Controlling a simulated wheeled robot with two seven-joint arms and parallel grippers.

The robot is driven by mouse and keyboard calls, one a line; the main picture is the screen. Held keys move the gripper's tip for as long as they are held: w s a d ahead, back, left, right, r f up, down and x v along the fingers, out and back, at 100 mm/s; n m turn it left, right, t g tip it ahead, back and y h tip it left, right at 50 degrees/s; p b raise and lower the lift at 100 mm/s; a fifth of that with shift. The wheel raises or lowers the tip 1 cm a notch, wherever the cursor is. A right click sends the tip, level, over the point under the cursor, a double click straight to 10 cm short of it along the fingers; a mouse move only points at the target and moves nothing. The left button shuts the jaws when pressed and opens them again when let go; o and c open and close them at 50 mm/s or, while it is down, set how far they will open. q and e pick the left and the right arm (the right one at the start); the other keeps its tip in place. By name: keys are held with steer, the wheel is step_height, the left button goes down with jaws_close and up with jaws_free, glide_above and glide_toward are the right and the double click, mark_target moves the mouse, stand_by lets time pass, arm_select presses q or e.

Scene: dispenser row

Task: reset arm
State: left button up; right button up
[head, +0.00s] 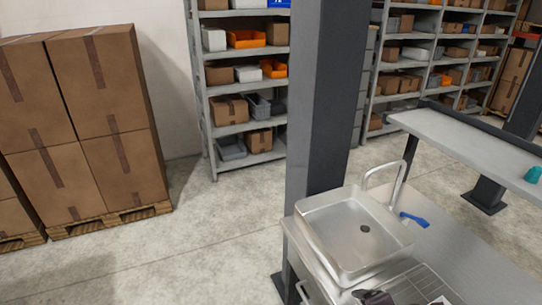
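Neither of my grippers can be made out in the head view, and no arm comes in from the left or right side. A metal sink (347,235) with a curved faucet (388,178) sits on a steel counter (465,250) at the lower right. The sink basin looks empty. A blue tool (414,219) lies on the counter beside the sink. Dark objects (376,298) at the bottom edge are cut off and cannot be identified.
A dark column (325,100) stands behind the sink. Stacked cardboard boxes (85,120) on pallets are at the left. Shelves (243,85) with boxes and bins line the back. The floor (180,245) at the lower left is clear.

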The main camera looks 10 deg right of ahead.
steer(key=s+a+m+g, duration=0.4)
steer(key=s+a+m, duration=0.35)
steer(key=m, duration=1.25)
step_height(320, 180, down, 35)
steer(key=s+n+g+b, duration=0.1)
steer(key=s+b, duration=0.1)
steer(key=b, duration=0.5)
steer(key=s+d+f+b, duration=0.2)
steer(key=s+f, duration=0.7)
steer(key=f, duration=0.3)
steer(key=s+d+f+g+b, duration=0.1)
steer(key=s+d+f+b, duration=0.1)
steer(key=s+f, duration=0.8)
step_height(320, 180, down, 2)
steer(key=shift+s+d+f+b, duration=0.15)
steer(key=shift+d+b, duration=0.05)
steer(key=shift+b, duration=0.3)
